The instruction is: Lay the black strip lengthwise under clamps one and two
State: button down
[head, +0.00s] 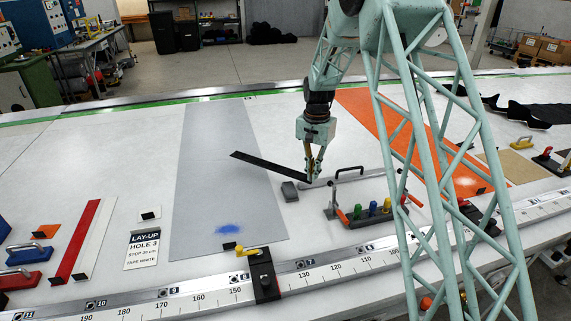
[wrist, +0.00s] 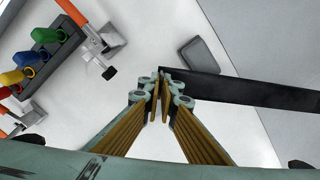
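The black strip (head: 262,163) is a long, thin, flat bar in the head view. My gripper (head: 312,176) is shut on its right end, and the strip extends left over the grey sheet, apparently above the table. In the wrist view the strip (wrist: 250,91) runs right from between the fingertips (wrist: 164,88). A fixture with coloured knobs (head: 372,210) stands right of my gripper, with orange-handled clamps at its left (head: 342,216) and right (head: 411,199) ends. One clamp also shows in the wrist view (wrist: 97,42). I cannot read clamp numbers.
A small grey block (head: 289,191) lies just below my gripper. A grey sheet (head: 215,130) and an orange sheet (head: 390,125) lie on the white table. A ruler rail (head: 205,298) with a yellow-handled stop (head: 263,275) runs along the front. A lay-up sign (head: 143,246) lies left.

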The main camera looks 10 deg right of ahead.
jog(key=w+a+r+m+p, duration=0.1)
jog(key=w+a+r+m, duration=0.1)
jog(key=w+m, duration=0.7)
jog(key=shift+w+a, duration=0.45)
jog(key=shift+w, duration=0.75)
jog(key=shift+f, duration=3.15)
jog(key=shift+f, duration=1.75)
jog(key=c, duration=3.3)
grip_release()
jog(key=shift+f, duration=0.15)
jog(key=shift+c, duration=0.2)
jog(key=o, duration=0.4)
